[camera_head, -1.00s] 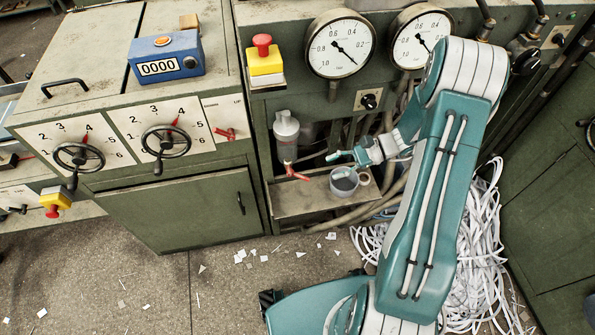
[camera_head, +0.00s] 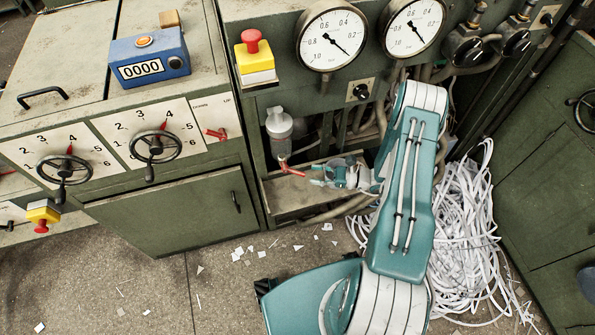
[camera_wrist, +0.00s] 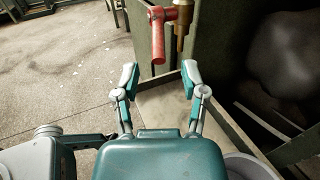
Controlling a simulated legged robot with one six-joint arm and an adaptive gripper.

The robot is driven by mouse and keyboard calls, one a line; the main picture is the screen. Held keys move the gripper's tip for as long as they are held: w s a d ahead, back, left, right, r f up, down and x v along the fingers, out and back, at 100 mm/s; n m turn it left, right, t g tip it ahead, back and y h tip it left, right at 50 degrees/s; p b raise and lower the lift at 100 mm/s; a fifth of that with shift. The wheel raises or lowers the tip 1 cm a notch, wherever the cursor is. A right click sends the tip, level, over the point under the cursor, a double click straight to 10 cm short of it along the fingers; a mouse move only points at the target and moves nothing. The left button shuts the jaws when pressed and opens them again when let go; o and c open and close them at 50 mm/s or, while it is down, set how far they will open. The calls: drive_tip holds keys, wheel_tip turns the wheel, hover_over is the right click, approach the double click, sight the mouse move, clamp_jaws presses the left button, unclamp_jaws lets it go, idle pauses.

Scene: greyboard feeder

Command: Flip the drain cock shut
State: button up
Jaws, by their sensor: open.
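The drain cock's red lever (camera_head: 290,169) sits below the clear filter bowl (camera_head: 279,124) on the machine front. In the wrist view the red lever (camera_wrist: 157,35) hangs just beyond my fingertips, beside a brass fitting (camera_wrist: 181,22). My gripper (camera_head: 314,175) is just right of the lever in the head view. In the wrist view my gripper (camera_wrist: 160,76) is open, with nothing between its fingers. The lever looks apart from both fingertips.
A shelf tray (camera_head: 285,200) lies under the cock; its raised edge and floor (camera_wrist: 165,108) show below my fingers. A grey cup rim (camera_wrist: 248,162) is at lower right in the wrist view. Shredded paper strips (camera_head: 465,225) are piled right of my arm.

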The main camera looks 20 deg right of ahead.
sight(297, 173)
drive_tip(key=x, duration=0.6)
drive_tip(key=shift+s, duration=0.1)
clamp_jaws()
